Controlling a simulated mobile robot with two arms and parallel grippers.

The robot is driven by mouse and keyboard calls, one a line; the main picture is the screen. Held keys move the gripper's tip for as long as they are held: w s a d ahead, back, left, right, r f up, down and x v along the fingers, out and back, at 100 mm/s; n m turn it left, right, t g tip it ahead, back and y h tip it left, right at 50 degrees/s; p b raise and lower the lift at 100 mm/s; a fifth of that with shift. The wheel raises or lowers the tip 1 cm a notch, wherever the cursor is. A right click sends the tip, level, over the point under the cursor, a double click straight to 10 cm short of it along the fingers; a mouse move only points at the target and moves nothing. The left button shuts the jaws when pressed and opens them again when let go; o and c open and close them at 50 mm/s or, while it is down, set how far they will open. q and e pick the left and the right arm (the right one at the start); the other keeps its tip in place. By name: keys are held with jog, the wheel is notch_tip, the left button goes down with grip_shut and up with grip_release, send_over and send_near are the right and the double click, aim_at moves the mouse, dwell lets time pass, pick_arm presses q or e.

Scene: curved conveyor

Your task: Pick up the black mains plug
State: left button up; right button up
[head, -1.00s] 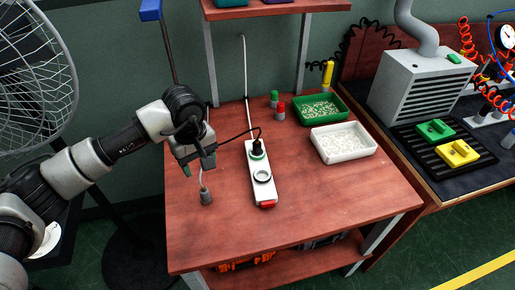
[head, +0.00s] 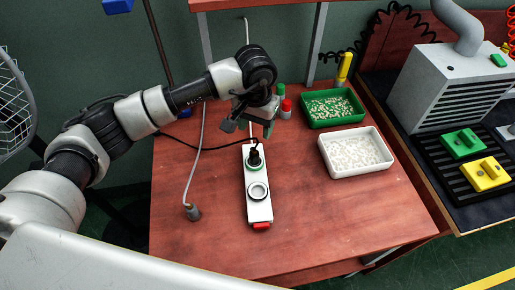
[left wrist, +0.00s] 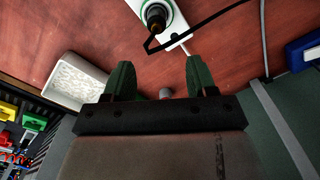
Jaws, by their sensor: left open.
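The black mains plug (head: 255,157) stands in the far socket of a white power strip (head: 258,211) on the red-brown table. Its black cable runs off to the left. My left gripper (head: 249,126) is open and empty, above and beyond the plug, near the strip's far end. The plug is not between the fingers. My right gripper is not in view.
A green tray (head: 306,122) and a white tray (head: 384,165) of pellets stand right of the strip. A grey weighted cord end (head: 193,212) is on the left. The table front is clear.

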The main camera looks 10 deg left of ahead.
aim_at(254, 152)
pick_arm(q)
jog(key=f, duration=0.1)
jog(key=s+f, duration=0.1)
jog(key=f, duration=0.1)
jog(key=shift+s+f, duration=0.1)
jog(key=shift+f, duration=0.5)
jog(key=f, duration=0.1)
jog(key=f+p, duration=0.1)
jog(key=f, duration=0.1)
jog(key=f+p, duration=0.1)
jog(key=f, duration=0.1)
jog(key=shift+s, duration=0.3)
jog(key=shift+w+f, duration=0.1)
jog(key=shift+f, duration=0.1)
jog(key=shift+r, duration=0.1)
jog(key=c, duration=1)
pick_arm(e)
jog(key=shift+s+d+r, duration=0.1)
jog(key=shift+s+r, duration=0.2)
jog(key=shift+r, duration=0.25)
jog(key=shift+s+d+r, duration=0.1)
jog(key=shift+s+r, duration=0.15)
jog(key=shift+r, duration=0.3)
pick_arm(q)
jog(key=shift+c, duration=0.2)
